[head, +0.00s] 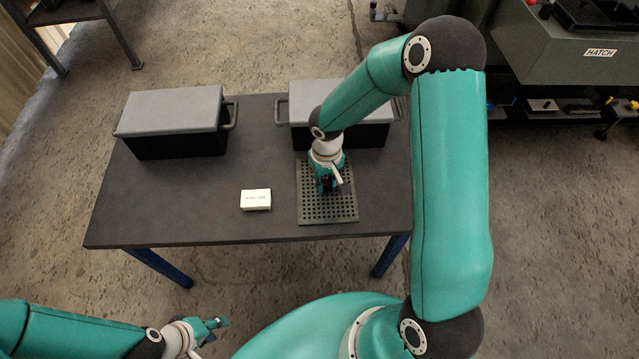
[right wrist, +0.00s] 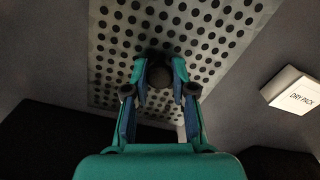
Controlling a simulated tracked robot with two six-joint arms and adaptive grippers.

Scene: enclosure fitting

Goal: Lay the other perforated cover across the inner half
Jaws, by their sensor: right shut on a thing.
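A grey perforated cover (head: 330,209) appears to lie flat at the right of the dark table, in front of the right-hand box. Its rows of round holes fill the upper part of the right wrist view (right wrist: 210,35). My right gripper (head: 327,187) points down over the cover. In the right wrist view its fingers (right wrist: 160,80) are shut on the cover's dark round knob (right wrist: 160,73). Part of the cover is hidden behind my gripper. My left gripper (head: 214,328) is in front of the table, low in the head view, open and empty. No second perforated cover shows.
Two black boxes with grey tops and side handles stand at the table's back, one left (head: 172,105), one right (head: 370,133). A white "DRY PACK" packet (head: 256,200) lies left of the cover. A grey machine marked HATCH (head: 580,52) stands at the far right.

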